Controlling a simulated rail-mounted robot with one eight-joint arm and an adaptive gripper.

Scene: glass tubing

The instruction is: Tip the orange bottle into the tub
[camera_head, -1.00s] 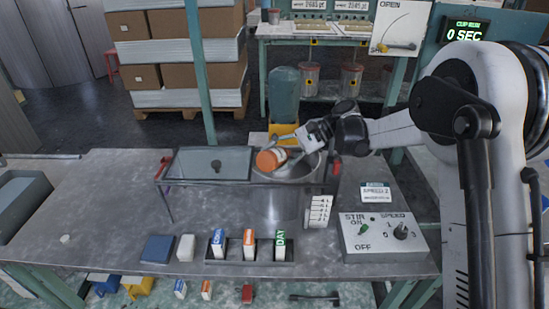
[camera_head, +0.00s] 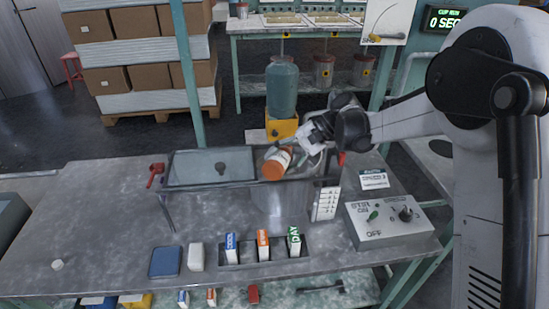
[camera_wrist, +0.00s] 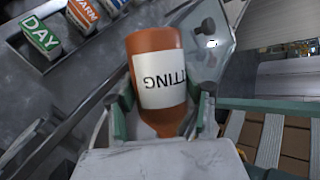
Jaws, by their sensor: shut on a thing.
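The orange bottle (camera_head: 273,168) with a white label is held tilted over the metal tub (camera_head: 281,206), its broad orange end down and to the left. In the wrist view the bottle (camera_wrist: 158,50) shows its label upside down and its narrow end toward my gripper. My gripper (camera_head: 295,148) is shut on the bottle, with a green finger on each side in the wrist view (camera_wrist: 163,108). The bottle and gripper hide part of the tub's opening. I cannot see any contents coming out.
A flat lid with a dark knob (camera_head: 208,168) lies left of the tub. A control box (camera_head: 388,225) stands at right. The table's left part is mostly clear.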

